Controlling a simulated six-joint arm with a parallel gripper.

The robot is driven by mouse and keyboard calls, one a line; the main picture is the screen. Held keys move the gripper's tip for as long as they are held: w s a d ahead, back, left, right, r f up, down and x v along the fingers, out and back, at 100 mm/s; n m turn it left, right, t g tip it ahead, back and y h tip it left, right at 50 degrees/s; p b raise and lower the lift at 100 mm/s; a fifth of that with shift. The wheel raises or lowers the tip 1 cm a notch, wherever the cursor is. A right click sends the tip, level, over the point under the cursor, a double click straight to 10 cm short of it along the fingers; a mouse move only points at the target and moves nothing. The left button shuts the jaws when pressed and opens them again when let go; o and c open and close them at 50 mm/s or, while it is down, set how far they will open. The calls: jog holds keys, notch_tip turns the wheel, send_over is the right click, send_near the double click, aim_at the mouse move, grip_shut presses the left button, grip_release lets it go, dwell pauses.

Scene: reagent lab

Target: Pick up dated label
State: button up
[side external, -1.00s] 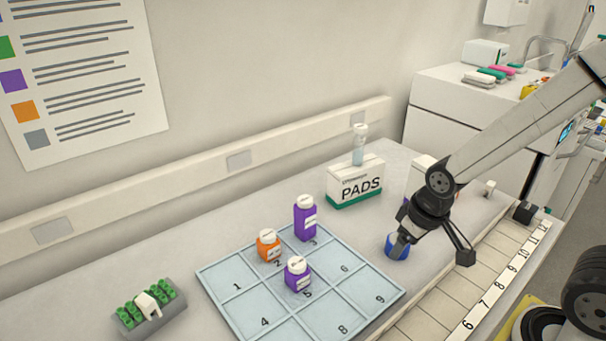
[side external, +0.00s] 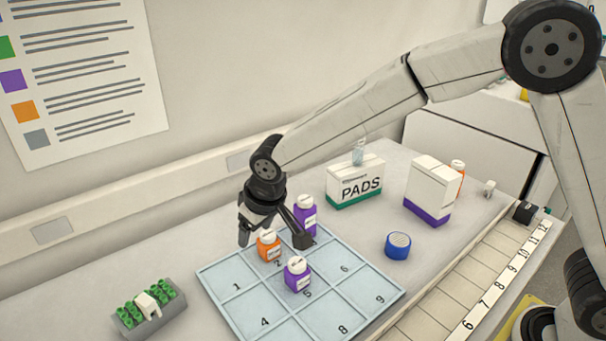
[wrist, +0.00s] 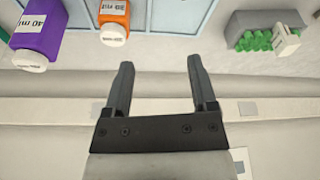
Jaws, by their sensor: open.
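I cannot tell for sure which item is the dated label. A small white piece (side external: 149,305) sits on a grey rack (side external: 166,311) with green parts at the front left; it also shows in the wrist view (wrist: 287,40). No date is readable on it. White labels also show on the bottles. My gripper (side external: 273,240) is open and empty, in the picture over the orange bottle (side external: 268,248), to the right of and above the rack. In the wrist view its two fingers (wrist: 158,68) have only bare bench and wall between them.
Purple bottles (side external: 306,211) (side external: 298,276) stand on the numbered blue grid tray (side external: 253,306). A PADS box (side external: 355,185), a white-and-purple box (side external: 431,190) and a blue round item (side external: 398,246) stand to the right. Bench between rack and tray is clear.

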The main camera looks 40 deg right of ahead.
jog(key=w+a, duration=0.2)
jog(key=a, duration=0.8)
jog(key=n, duration=0.2)
send_near(145, 299)
notch_tip(145, 299, down, 3)
jog(key=shift+w+d+f+m+t+y, duration=0.1)
jog(key=shift+w+f+m+t+y, duration=0.15)
jog(key=shift+f, duration=0.25)
jog(key=shift+w+f+m+t+y, duration=0.15)
jog(key=shift+w+f+y, duration=0.15)
jog(key=shift+f, duration=0.15)
jog(key=shift+x, duration=2.6)
grip_shut()
